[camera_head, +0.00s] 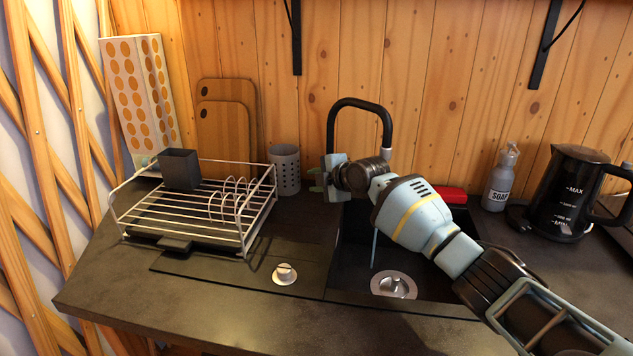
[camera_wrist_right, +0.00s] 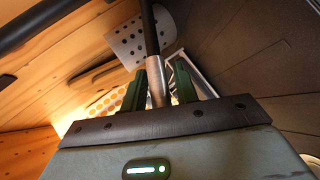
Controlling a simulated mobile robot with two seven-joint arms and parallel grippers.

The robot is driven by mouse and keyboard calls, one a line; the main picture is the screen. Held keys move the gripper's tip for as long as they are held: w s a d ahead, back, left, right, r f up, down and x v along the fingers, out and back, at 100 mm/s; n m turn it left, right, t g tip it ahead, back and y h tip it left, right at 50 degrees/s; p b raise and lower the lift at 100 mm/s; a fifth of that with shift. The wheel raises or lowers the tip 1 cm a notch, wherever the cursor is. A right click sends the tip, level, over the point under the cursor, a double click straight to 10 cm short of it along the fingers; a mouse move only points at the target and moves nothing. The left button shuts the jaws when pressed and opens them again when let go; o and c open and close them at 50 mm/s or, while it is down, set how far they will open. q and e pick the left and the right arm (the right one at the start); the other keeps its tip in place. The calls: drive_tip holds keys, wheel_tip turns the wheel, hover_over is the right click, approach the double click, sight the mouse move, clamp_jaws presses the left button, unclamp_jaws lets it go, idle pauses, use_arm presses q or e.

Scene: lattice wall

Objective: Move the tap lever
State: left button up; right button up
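The tap (camera_head: 356,103) has a black arched spout with a pale end section, rising at the back of the dark sink (camera_head: 352,255). My right gripper (camera_head: 317,180) is at the tap's lower part, its green fingers pointing left, and it hides the tap's base in the head view. In the right wrist view, a black tube with a silver lower section (camera_wrist_right: 157,88) appears between the two green fingers of my right gripper (camera_wrist_right: 159,85). The fingers stand apart; whether either touches the silver part is unclear. I cannot make out the lever clearly. My left gripper is not in view.
A wire dish rack (camera_head: 190,210) with a black cup stands left of the sink, beside a perforated grey holder (camera_head: 286,170). A soap bottle (camera_head: 501,178), a black kettle (camera_head: 563,195) and a red item (camera_head: 453,195) are at right. The front counter is mostly clear.

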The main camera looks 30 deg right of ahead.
drive_tip(key=shift+o, duration=0.8)
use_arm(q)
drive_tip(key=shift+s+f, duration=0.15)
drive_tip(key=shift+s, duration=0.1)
use_arm(e)
drive_tip(key=shift+s, duration=0.1)
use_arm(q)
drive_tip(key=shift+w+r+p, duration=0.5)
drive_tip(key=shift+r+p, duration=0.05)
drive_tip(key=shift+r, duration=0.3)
use_arm(e)
drive_tip(key=v, duration=0.7)
drive_tip(key=shift+s+r, duration=0.2)
drive_tip(key=shift+s, duration=0.05)
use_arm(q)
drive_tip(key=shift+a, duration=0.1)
